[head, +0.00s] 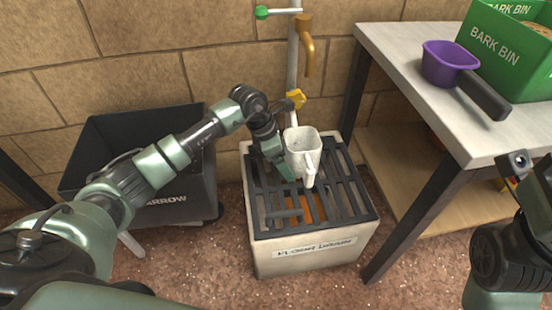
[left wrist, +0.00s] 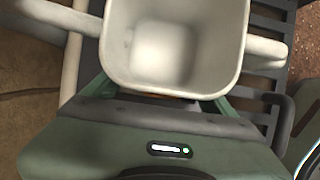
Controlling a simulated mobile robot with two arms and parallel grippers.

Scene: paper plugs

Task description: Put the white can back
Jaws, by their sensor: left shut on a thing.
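The white can (head: 302,148) is a squarish, open-topped vessel, upright over the dark grate of the drain box (head: 312,246). A white part sticks out at its front. My left gripper (head: 290,172) is at the can's near left side and is shut on it. In the left wrist view, the can (left wrist: 175,45) fills the upper middle, with its inside showing empty and white parts sticking out on both sides. The gripper's green fingers (left wrist: 155,98) meet its near side. I cannot tell whether the can touches the grate. My right gripper's fingers do not show.
A brown tap (head: 305,45) on a pipe with a yellow valve (head: 296,98) stands behind the can. A dark barrow (head: 150,190) is at left. At right, a table (head: 420,85) holds a purple pot (head: 447,65) and green bark bins (head: 500,52), with a shelf below.

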